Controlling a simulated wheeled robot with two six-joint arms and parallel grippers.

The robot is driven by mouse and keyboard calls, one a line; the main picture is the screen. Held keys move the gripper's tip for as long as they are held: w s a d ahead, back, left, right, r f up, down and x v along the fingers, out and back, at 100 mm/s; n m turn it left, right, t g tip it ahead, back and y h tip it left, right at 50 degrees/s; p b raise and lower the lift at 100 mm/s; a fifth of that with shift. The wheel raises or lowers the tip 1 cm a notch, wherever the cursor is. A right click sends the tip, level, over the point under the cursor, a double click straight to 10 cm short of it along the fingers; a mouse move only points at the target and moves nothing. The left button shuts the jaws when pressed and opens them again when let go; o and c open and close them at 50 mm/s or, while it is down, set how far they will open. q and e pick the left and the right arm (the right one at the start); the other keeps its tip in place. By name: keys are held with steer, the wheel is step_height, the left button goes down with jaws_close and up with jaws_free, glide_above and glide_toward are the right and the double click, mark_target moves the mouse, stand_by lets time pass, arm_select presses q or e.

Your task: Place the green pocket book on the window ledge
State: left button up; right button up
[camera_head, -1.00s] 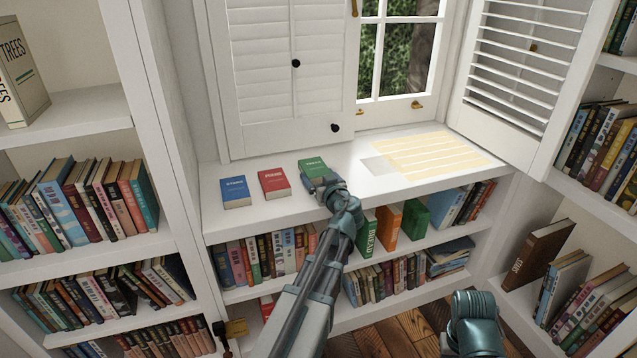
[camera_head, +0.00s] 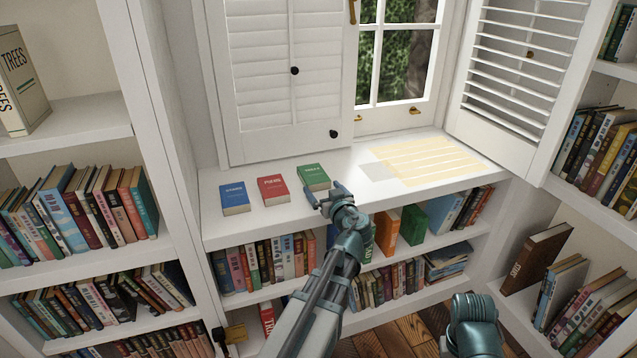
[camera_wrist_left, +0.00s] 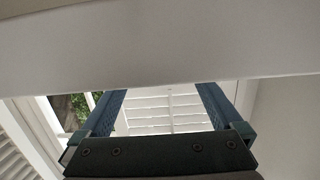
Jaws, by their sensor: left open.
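The green pocket book (camera_head: 313,176) lies flat on the white window ledge (camera_head: 330,168), right of a red book (camera_head: 273,189) and a blue book (camera_head: 235,197). My left gripper (camera_head: 327,196) is open and empty at the ledge's front edge, just in front of the green book and apart from it as far as I can tell. In the left wrist view the open fingers (camera_wrist_left: 160,110) show with nothing between them, and the book is not visible. Only a teal part of my right arm shows at the lower right; its gripper is not seen.
A striped sunlit patch (camera_head: 430,160) lies on the clear right half of the ledge. The left shutter (camera_head: 270,110) stands close behind the books. The right shutter (camera_head: 515,90) is swung open. Shelves full of books stand below and on both sides.

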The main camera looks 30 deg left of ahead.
arm_select(q)
steer(key=v, duration=0.6)
steer(key=shift+s+d+p, duration=0.3)
steer(key=shift+p, duration=0.1)
arm_select(e)
steer(key=shift+r, duration=0.5)
